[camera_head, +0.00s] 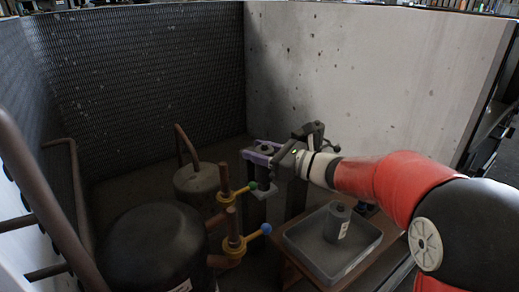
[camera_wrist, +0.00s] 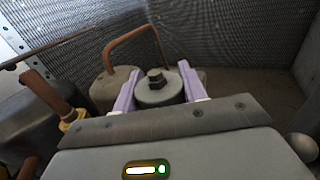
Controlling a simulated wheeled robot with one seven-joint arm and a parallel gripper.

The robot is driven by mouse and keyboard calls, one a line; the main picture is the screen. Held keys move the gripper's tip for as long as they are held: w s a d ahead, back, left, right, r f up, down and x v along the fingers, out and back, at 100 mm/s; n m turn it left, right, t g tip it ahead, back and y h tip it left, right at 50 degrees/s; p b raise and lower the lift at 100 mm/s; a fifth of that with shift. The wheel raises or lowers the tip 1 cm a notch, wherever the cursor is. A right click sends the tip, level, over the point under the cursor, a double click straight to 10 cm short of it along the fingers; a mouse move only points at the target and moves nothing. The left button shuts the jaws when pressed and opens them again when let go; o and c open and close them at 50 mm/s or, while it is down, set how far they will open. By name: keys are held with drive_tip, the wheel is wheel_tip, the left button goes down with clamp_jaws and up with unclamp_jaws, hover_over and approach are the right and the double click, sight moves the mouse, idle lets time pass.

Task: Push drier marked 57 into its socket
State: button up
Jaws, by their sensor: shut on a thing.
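My gripper (camera_head: 264,152) is over the back middle of the housing, with its lavender fingers shut around a grey cylindrical drier. In the wrist view, the drier (camera_wrist: 155,97) stands between the two fingers (camera_wrist: 158,72) with a dark hex stud on top. No number shows on it, so I cannot tell whether it is the one marked 57. Below my gripper in the head view is a dark upright post (camera_head: 255,208). The socket cannot be made out, and the drier's lower end is hidden.
Another grey cylinder (camera_head: 337,223) with an unreadable label stands in a grey tray (camera_head: 300,245) at the front right. Copper pipes with a yellow-collared, blue-tipped valve (camera_head: 235,246) and a green-tipped one stand left of my gripper. A black tank (camera_head: 150,250) fills the front left.

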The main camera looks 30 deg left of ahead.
drive_tip(key=shift+f, duration=0.2)
idle(0.5)
drive_tip(key=shift+f, duration=0.35)
drive_tip(key=shift+d+f, duration=0.15)
drive_tip(key=shift+f, duration=0.55)
drive_tip(key=shift+r, duration=0.15)
idle(0.4)
drive_tip(key=shift+r, duration=1.6)
drive_tip(key=shift+a+r, duration=0.2)
drive_tip(key=shift+r, duration=0.05)
drive_tip(key=shift+f, duration=0.9)
idle(0.9)
drive_tip(key=shift+f, duration=0.35)
